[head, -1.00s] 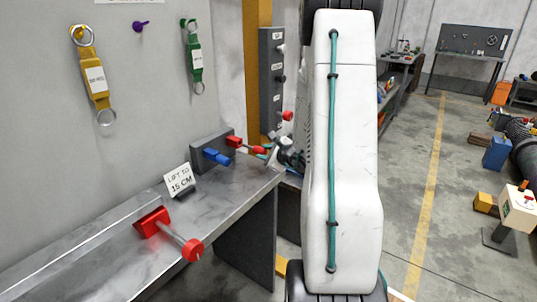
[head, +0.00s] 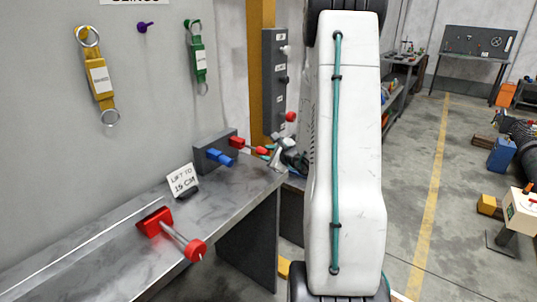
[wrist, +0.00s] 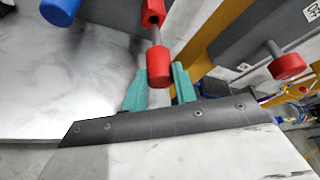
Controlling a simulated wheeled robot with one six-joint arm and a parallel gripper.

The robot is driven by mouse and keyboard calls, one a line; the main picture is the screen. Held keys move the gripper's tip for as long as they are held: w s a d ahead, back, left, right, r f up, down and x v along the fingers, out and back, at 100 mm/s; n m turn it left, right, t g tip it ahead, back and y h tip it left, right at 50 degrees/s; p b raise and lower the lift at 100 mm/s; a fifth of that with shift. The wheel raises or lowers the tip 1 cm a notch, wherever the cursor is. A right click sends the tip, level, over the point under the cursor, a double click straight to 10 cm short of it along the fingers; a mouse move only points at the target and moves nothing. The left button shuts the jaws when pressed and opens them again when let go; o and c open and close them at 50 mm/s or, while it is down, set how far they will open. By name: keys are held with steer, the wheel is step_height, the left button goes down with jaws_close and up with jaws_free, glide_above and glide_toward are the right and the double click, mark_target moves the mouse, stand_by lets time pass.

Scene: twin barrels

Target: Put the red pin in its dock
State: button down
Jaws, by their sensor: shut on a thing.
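A red pin with a red knob (head: 260,149) and a grey shaft lines up with the red barrel (head: 237,142) on a dark grey block at the bench's far end. In the wrist view, the red knob (wrist: 158,70) sits between the teal fingertips of my gripper (wrist: 160,88), which is shut on it. The shaft runs from the knob to the red barrel (wrist: 152,12); how deep it sits is hidden. In the head view my gripper (head: 266,153) is small and partly hidden by my arm.
A blue barrel (head: 220,157) sits beside the red one. A red block with a rod and red knob (head: 195,250) stands at the bench front, near a "lift to 15 cm" sign (head: 183,181). A dark panel (head: 275,80) with pegs stands behind. Floor at right is mostly open.

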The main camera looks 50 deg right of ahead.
mark_target(253, 148)
steer(key=shift+w+a, duration=0.15)
steer(key=shift+w, duration=1.55)
steer(key=shift+w+a, duration=0.15)
steer(key=shift+w, duration=1.55)
steer(key=c, duration=1)
jaws_free()
steer(key=shift+c, duration=0.2)
steer(key=v, duration=0.7)
steer(key=shift+s, duration=0.4)
steer(key=shift+r, duration=0.1)
